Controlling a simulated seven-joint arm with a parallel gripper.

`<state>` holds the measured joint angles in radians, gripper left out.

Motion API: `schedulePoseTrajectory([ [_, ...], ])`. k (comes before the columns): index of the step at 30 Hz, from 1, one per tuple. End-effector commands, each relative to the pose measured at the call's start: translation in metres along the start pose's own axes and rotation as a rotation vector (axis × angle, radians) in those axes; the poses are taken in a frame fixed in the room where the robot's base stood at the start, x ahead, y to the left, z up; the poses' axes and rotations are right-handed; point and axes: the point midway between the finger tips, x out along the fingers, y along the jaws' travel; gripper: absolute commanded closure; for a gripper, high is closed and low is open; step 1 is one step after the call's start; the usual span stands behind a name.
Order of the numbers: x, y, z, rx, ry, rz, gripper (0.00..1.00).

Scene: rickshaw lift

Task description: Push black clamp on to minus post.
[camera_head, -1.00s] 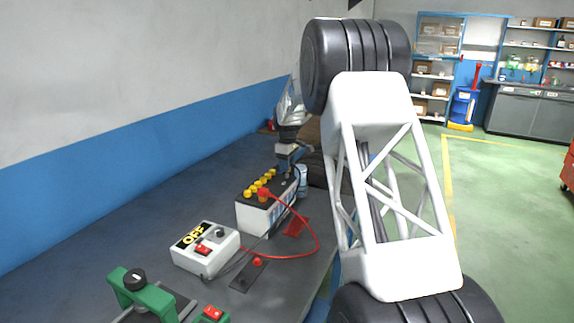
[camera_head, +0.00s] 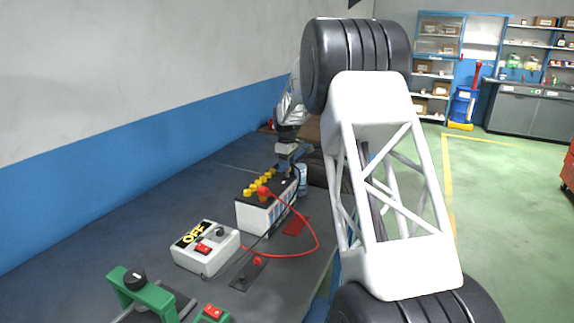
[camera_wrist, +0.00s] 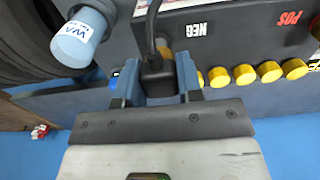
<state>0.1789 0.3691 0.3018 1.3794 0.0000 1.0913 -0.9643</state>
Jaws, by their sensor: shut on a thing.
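My gripper (camera_wrist: 158,88) is shut on the black clamp (camera_wrist: 157,76), which sits between its two blue-grey fingers in the wrist view. A black cable rises from the clamp. The battery (camera_head: 255,218) stands on the bench, with yellow caps along its top. The wrist view shows a NEG label (camera_wrist: 199,30) on it, just right of the clamp. The minus post is hidden, so I cannot tell whether the clamp touches it. In the head view my gripper (camera_head: 287,152) is over the far end of the battery, its fingertips hard to make out.
A red clamp (camera_head: 264,192) with a red cable is on the battery's near end. A white switch box (camera_head: 207,250) marked OFF stands nearer on the bench. A labelled bottle (camera_wrist: 78,38) stands close to my gripper's left in the wrist view. A green fixture (camera_head: 145,295) is nearest.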

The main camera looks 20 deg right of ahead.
Motion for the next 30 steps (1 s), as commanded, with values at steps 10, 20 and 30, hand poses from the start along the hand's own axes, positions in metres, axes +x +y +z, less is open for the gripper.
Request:
schedulePoseTrajectory([
  [10, 0.0004, 0.0001, -0.0001, 0.000, 0.000, 0.000, 0.89],
  [20, 0.0035, 0.0000, 0.0000, 0.000, 0.000, 0.000, 0.89],
  [30, 0.0069, 0.0000, 0.0000, 0.000, 0.000, 0.000, 0.89],
])
